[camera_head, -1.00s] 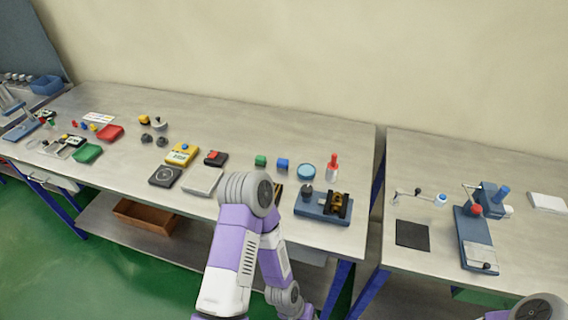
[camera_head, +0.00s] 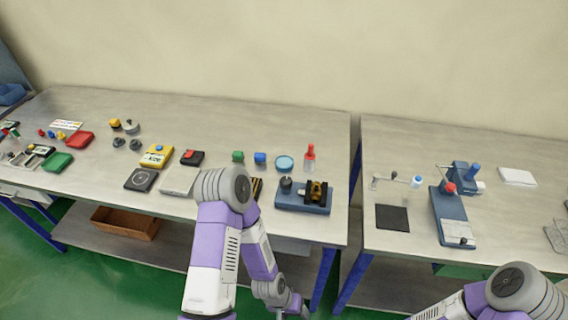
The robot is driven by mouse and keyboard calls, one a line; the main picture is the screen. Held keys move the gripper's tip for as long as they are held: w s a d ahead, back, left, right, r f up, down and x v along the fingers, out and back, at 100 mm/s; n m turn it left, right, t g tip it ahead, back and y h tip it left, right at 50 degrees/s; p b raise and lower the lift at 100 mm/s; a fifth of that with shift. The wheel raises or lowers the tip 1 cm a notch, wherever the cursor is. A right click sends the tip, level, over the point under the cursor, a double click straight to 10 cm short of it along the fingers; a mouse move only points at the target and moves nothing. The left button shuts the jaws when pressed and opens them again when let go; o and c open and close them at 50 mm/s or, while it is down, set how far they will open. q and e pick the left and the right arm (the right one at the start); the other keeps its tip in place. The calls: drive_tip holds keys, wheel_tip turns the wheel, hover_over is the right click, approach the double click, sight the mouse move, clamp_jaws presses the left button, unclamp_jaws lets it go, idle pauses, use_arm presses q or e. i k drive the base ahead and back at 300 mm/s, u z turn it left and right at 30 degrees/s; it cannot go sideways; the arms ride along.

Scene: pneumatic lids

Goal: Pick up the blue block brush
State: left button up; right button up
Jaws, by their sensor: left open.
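The blue block brush appears to be the small blue block (camera_head: 260,158) on the left workbench. It stands between a green block (camera_head: 238,156) and a round light-blue dish (camera_head: 284,163). It is too small to make out bristles. My left gripper (camera_head: 291,309) is low in front of the bench, below the tabletop's front edge, at the bottom of the head view. It is open and well apart from the blue block. My right arm shows only in part at the lower right, and its gripper is not in view.
Beside the dish stands a red-topped bottle (camera_head: 310,158). A blue fixture (camera_head: 303,196) sits at the bench's front right. A yellow device (camera_head: 156,156) and a grey pad (camera_head: 179,181) lie to the left. A gap separates this bench from the right one (camera_head: 400,140).

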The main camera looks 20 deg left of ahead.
sight(260, 157)
drive_tip(key=z, duration=2)
drive_tip(key=k, duration=1.15)
drive_tip(key=u, duration=1.9)
